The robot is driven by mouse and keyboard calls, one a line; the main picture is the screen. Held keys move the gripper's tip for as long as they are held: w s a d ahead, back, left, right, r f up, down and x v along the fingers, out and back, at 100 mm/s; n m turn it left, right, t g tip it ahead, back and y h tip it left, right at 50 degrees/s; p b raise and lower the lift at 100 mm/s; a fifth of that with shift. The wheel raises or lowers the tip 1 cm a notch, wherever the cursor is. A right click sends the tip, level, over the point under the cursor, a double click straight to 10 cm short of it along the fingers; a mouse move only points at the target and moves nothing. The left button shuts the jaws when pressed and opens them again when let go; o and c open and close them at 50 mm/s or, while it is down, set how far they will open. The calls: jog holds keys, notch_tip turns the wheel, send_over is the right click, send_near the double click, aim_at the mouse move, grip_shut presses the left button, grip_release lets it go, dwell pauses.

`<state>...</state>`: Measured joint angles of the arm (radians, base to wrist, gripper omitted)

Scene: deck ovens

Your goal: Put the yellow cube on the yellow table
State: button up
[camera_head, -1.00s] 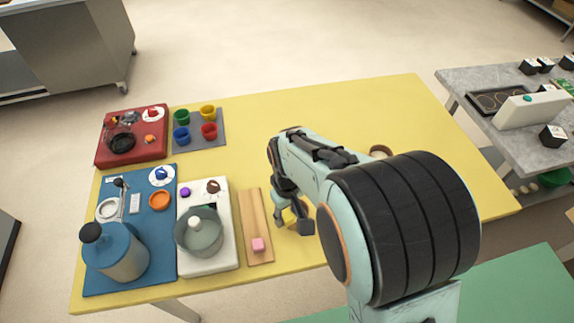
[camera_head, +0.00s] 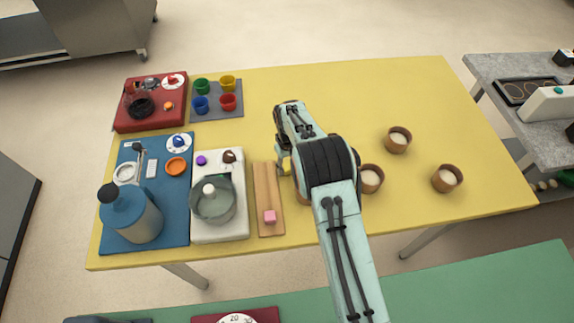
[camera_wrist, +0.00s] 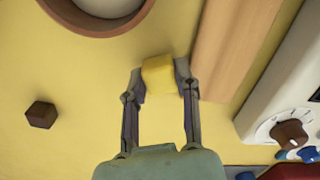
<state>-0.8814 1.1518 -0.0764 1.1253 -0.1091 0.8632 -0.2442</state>
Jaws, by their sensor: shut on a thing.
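In the wrist view the yellow cube (camera_wrist: 158,76) sits between the two fingertips of my gripper (camera_wrist: 160,83), which is shut on it. The yellow table (camera_head: 400,90) fills the middle of the head view, and its surface also lies under the cube in the wrist view (camera_wrist: 70,80). I cannot tell whether the cube touches the tabletop or hangs a little above it. In the head view my gripper (camera_head: 284,163) is over the table, just right of the wooden board's back end. My arm largely hides the cube there.
The wooden board (camera_head: 268,190) with a pink cube (camera_head: 270,217) lies beside my gripper. Several brown bowls (camera_head: 398,140) stand right. The white cooker (camera_head: 235,225) is left. The table's back right is clear.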

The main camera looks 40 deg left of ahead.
aim_at(287, 166)
jog(key=shift+f, duration=0.25)
jog(key=shift+f, duration=0.1)
jog(key=o, duration=0.9)
notch_tip(287, 166, up, 12)
jog(key=s+d+r+m, duration=0.1)
jog(key=d+r+m, duration=0.1)
jog(key=d+r, duration=0.45)
jog(key=s+d+r+m, duration=0.1)
jog(key=d+r+m, duration=0.15)
jog(key=d, duration=0.65)
jog(key=s+d+r+m, duration=0.1)
jog(key=d+r+m, duration=0.1)
jog(key=d+r, duration=0.45)
jog(key=s+d+f+m, duration=0.1)
jog(key=s+d+m, duration=0.1)
jog(key=s+d, duration=0.2)
jog(key=s+d+f+m, duration=0.1)
jog(key=s+d, duration=0.4)
jog(key=s, duration=0.2)
jog(key=s+d+f+m, duration=0.1)
jog(key=s+d+m, duration=0.1)
jog(key=s+d, duration=0.3)
jog(key=shift+s+d+m+y, duration=0.1)
jog(key=shift+s+m+y, duration=0.3)
jog(key=shift+s, duration=0.3)
